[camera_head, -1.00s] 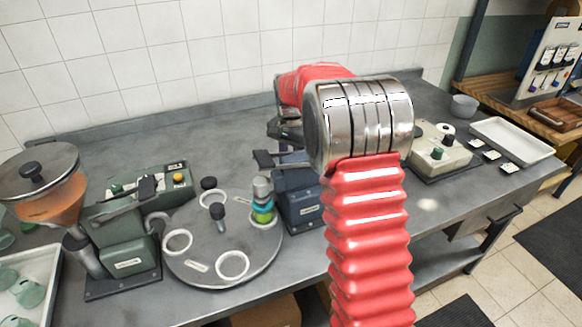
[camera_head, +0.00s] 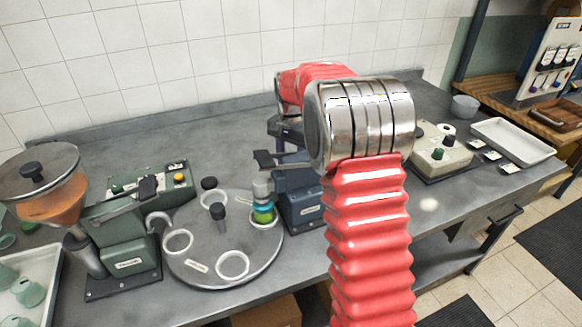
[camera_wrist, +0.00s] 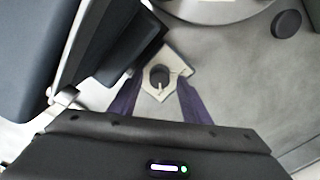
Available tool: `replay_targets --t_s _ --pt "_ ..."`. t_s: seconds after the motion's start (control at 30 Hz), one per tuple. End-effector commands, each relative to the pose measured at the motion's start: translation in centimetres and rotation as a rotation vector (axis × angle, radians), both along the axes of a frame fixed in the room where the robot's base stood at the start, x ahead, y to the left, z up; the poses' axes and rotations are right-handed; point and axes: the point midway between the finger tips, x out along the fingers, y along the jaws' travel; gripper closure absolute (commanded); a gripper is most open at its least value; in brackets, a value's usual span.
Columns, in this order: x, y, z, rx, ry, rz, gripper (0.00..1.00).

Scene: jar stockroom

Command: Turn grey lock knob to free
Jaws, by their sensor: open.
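In the wrist view a dark grey round knob (camera_wrist: 160,76) with a pale pointer sits on a light square plate (camera_wrist: 177,62) on the grey surface. The pointer aims towards the lower edge of the picture. My gripper (camera_wrist: 159,92) is open, its two purple fingers one on either side of the plate's lower part. The knob shows clear between them, and I cannot tell whether either finger touches it. In the head view the knob does not show. There my wrist and red-sleeved arm cover much of the bench around it.
A dark blue machine (camera_head: 301,198) stands close by; dark machine parts fill the wrist view's left. The round turntable (camera_head: 205,270) carries white rings and a green jar (camera_head: 263,214). A green filling machine (camera_head: 128,250) stands left. A beige control box (camera_head: 445,152) stands right.

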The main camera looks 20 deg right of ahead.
Motion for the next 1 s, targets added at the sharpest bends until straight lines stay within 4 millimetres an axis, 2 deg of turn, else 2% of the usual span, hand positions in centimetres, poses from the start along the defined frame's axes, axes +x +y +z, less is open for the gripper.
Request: replay_targets --t_s 0.7,0.83,1.0 --pt "0.1 0.0 11.3 -0.001 -0.003 0.000 0.57" --pt "0.1 0.0 12.5 0.000 -0.001 0.000 0.57" --pt "0.0 0.0 13.0 0.000 0.000 0.000 0.57"
